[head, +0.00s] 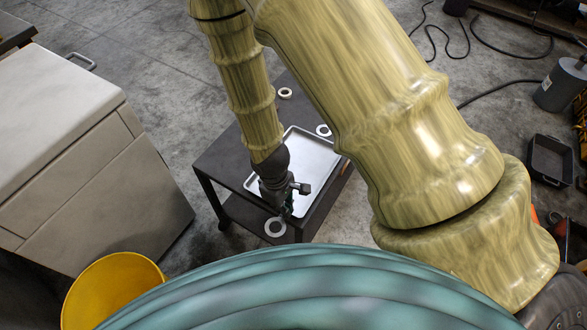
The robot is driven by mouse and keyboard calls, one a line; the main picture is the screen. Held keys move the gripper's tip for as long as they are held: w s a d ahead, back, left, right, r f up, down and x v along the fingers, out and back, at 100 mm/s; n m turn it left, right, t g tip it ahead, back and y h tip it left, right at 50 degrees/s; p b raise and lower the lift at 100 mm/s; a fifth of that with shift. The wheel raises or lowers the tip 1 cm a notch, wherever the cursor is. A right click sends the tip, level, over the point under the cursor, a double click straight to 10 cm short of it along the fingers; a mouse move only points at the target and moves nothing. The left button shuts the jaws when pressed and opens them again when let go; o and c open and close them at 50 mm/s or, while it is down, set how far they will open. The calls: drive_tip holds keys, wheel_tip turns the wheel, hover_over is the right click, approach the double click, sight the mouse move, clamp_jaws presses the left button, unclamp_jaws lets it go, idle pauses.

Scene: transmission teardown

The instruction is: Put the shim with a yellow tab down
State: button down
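My gripper (288,207) points down over the near end of a metal tray on a dark cart. Its fingers are small and dark, so I cannot tell whether they are open or shut, or whether they hold anything. Three pale rings show: one (285,93) at the cart's far end, one (323,130) by the tray's far right corner, and one (268,227) just below my gripper near the cart's front edge. I cannot tell what this near ring rests on. No yellow tab can be made out on any ring.
The metal tray (312,152) covers much of the dark cart (222,158); bare cart top shows to its left. A grey cabinet (75,150) stands left, with a yellow bucket (112,285) in front. A black bin (550,158) and grey canister (560,84) stand right, near floor cables.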

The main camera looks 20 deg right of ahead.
drive_tip(key=w+d, duration=0.2)
drive_tip(key=w, duration=0.2)
drive_tip(key=w+d+f+p, duration=0.1)
drive_tip(key=w+d, duration=0.1)
drive_tip(key=w, duration=0.3)
drive_tip(key=w+d, duration=0.3)
drive_tip(key=w, duration=0.1)
drive_tip(key=shift+w+f, duration=0.25)
drive_tip(key=shift+w, duration=0.1)
drive_tip(key=shift+f+p, duration=0.45)
drive_tip(key=shift+f, duration=1.25)
drive_tip(key=c, duration=1.7)
unclamp_jaws()
drive_tip(key=shift+f, duration=0.1)
drive_tip(key=shift+o, duration=0.3)
wheel_tip(320, 180, up, 12)
drive_tip(key=shift+w+a+b, duration=0.35)
drive_tip(key=shift+a, duration=0.1)
